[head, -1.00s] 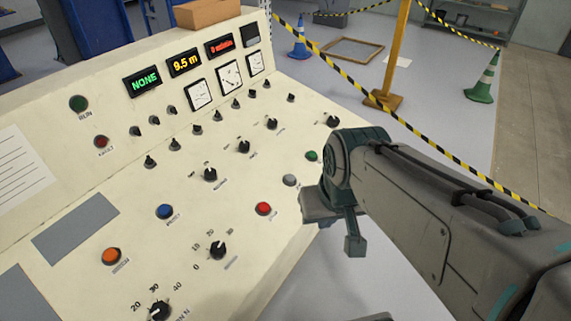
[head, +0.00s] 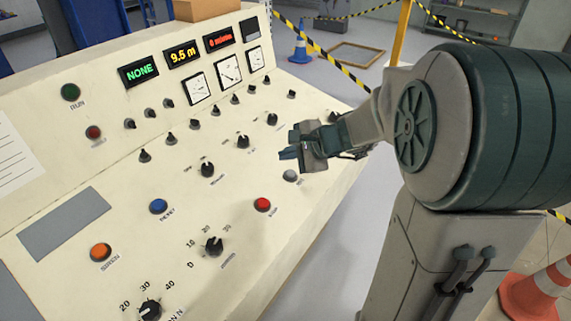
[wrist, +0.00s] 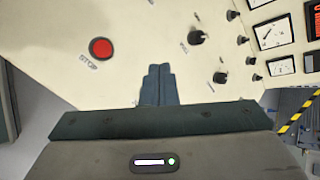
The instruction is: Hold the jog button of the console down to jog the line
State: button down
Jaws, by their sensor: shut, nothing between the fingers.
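The sloped cream console (head: 120,200) fills the left and middle of the head view. Near its right edge is a small grey button (head: 290,176); its label is too small to read surely, so I cannot confirm it is the jog button. A red button (head: 262,204) sits below it to the left; the wrist view shows this red button (wrist: 101,49) marked STOP. My gripper (head: 284,153) is shut and empty over the console's right side, just above the grey button in the picture. Its closed fingers (wrist: 158,84) show in the wrist view, where the grey button is hidden.
Black knobs (head: 207,169) and a blue button (head: 158,206) are left of my gripper. An orange button (head: 101,252) is at lower left. Gauges (head: 228,69) and lit displays stand on the back panel. Striped tape and an orange cone (head: 540,295) are at right.

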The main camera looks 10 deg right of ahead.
jog(key=w+d+f+m+t+h+b, duration=0.1)
jog(key=w+d+f+m+t, duration=0.1)
jog(key=w+d+m, duration=0.4)
jog(key=shift+w+f+t, duration=0.3)
jog(key=shift+w+f, duration=0.3)
jog(key=shift+f, duration=0.3)
jog(key=shift+f, duration=0.1)
jog(key=b, duration=0.6)
send_over(291, 174)
jog(key=s+d, duration=0.2)
notch_tip(291, 174, down, 7)
jog(key=shift+w+a+r, duration=0.1)
jog(key=shift+w+r, duration=0.05)
jog(key=shift+w+a+f+b, duration=0.15)
jog(key=shift+w+f+b, duration=0.05)
jog(key=shift+f+b, duration=0.65)
jog(key=shift+f, duration=0.1)
jog(key=shift+a+f+b, duration=0.1)
jog(key=shift+f+b, duration=0.2)
jog(key=shift+b, duration=0.35)
